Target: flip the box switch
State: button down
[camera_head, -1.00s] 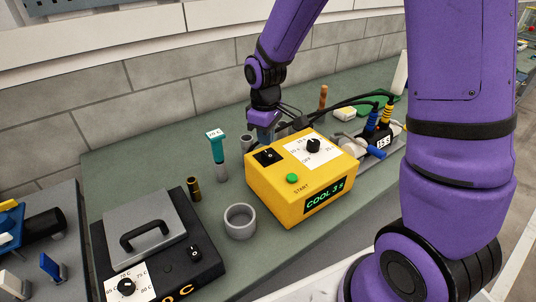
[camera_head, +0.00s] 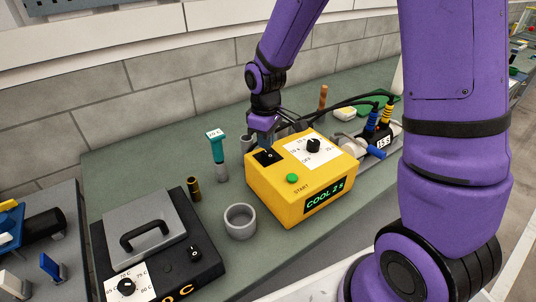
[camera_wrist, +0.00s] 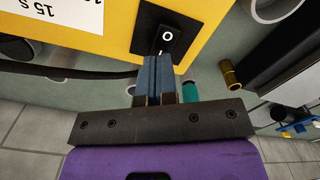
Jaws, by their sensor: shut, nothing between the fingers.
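The yellow box (camera_head: 285,205) stands on the green bench, with a dial, a green START button (camera_head: 292,178) and a display reading "COOL 2 s". Its black rocker switch (camera_head: 270,157) is at the back left of its top. The switch also shows in the wrist view (camera_wrist: 166,30), with a white "O" on its far part. My gripper (camera_head: 267,148) is shut and empty, its fingertips right at the switch. In the wrist view the blue fingers (camera_wrist: 155,65) cover the near part of the switch, so I cannot tell whether they touch it.
A grey cup (camera_head: 240,221) stands left of the yellow box. A teal-topped tool (camera_head: 217,150) and a brass cylinder (camera_head: 194,189) stand further left. A black heater with a grey lid (camera_head: 145,232) is at front left. Black cables run behind the box to the right.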

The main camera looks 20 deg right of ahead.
aim_at(266, 151)
jog(key=shift+f, duration=0.85)
dwell(0.5)
jog(key=shift+r, duration=3.5)
jog(key=shift+s+r, duration=0.1)
jog(key=shift+r, duration=0.2)
jog(key=s+d+r+m+t, duration=0.2)
jog(key=s+d+r+m, duration=0.1)
jog(key=s+r, duration=0.6)
jog(key=s+d+r+m+t, duration=0.3)
jog(key=s+r, duration=0.6)
jog(key=s, duration=0.5)
jog(key=shift+d+r+m, duration=0.2)
jog(key=shift+d+m, duration=0.25)
jog(key=shift+m, duration=0.65)
